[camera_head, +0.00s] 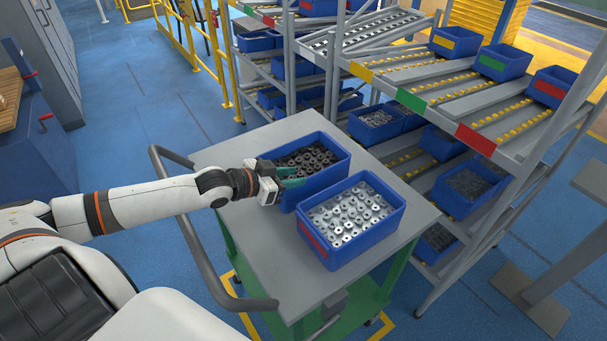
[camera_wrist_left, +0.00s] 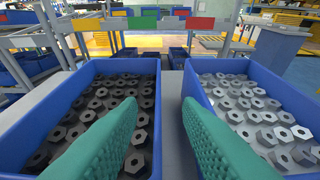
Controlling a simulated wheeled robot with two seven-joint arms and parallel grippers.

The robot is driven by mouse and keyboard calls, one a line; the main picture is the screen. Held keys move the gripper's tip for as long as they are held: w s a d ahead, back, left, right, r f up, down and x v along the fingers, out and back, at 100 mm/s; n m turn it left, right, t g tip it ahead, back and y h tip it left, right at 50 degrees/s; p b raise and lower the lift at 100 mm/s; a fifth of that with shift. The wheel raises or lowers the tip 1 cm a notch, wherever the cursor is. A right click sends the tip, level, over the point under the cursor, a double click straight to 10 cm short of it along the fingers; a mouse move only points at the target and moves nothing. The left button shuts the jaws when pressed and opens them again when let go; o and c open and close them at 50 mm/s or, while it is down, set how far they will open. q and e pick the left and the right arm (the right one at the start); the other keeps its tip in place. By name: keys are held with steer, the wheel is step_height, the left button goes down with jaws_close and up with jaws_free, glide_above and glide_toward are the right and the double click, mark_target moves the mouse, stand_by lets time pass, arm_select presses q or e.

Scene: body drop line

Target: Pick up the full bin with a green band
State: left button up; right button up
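Two full blue bins stand side by side on a grey cart top (camera_head: 230,232). The left bin (camera_head: 335,178) holds dark nuts, and the wrist view shows it at left (camera_wrist_left: 152,75). The right bin (camera_head: 375,238) holds silver nuts and has a red band (camera_head: 312,238); it also shows in the wrist view (camera_wrist_left: 265,88). My left gripper (camera_head: 291,178) is open at the near end of the left bin, its teal fingers apart. I cannot tell whether they touch it. The gripper covers that end, so any green band there is not clear. My right gripper is out of view.
A rack at right has yellow, green (camera_head: 410,100) and red lane labels. Its top shelf carries blue bins, one with a green band (camera_head: 493,62); lower shelves hold filled bins. The cart has a grey handle (camera_head: 195,255). Blue floor is open at left.

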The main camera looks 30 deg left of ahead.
mark_target(314, 175)
arm_select(q)
steer(key=shift+x, duration=0.9)
steer(key=shift+w+d+f, duration=0.1)
steer(key=shift+w+d, duration=0.05)
steer(key=shift+w, duration=0.25)
steer(key=shift+f+p+x, duration=0.1)
steer(key=shift+p+x, duration=0.3)
steer(key=shift+x, duration=0.75)
steer(key=shift+f+p+x, duration=0.15)
steer(key=shift+p+x, duration=0.2)
steer(key=shift+x, duration=0.85)
steer(key=shift+s, duration=0.15)
jaws_close()
steer(key=shift+r, duration=0.15)
